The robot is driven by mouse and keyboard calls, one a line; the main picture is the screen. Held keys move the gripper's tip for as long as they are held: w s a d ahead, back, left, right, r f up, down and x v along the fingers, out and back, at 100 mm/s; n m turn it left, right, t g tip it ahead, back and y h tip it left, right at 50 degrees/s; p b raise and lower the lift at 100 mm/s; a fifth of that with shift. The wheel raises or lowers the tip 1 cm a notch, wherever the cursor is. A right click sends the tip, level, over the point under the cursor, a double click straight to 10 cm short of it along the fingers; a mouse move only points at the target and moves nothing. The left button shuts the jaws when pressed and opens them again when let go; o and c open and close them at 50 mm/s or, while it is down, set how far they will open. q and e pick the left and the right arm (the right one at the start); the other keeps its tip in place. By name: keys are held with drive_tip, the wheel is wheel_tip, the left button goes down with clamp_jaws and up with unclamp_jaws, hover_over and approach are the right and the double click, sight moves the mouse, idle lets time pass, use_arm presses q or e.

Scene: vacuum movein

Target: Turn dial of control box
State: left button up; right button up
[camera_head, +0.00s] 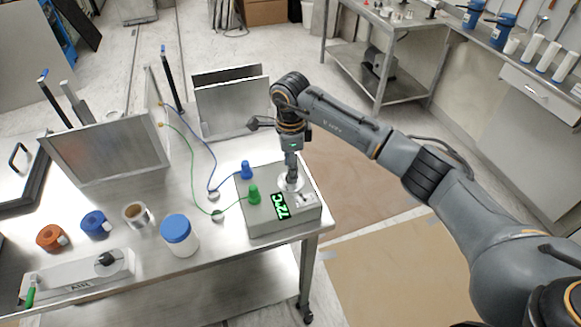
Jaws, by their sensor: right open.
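The control box (258,229) is a grey box near the right end of the metal table. Its front carries a dark display (280,206) with green characters reading about "72°C". A pale, round dial (291,184) sits on its top. My right gripper (291,175) points down right over the dial, with its fingertips at or just above it. It is open; whether the fingers touch the dial is too small to tell. A blue plug (246,170) and a green plug (254,194) stand on the box beside the dial. My left gripper is out of view.
A white jar with a blue lid (179,235), tape rolls (136,214) and a white bar device (80,280) lie left of the box. Blue and green cables run from the plugs across the table. Metal panels (230,106) stand behind.

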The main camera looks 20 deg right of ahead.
drive_tip(key=shift+f, duration=1.3)
clamp_jaws()
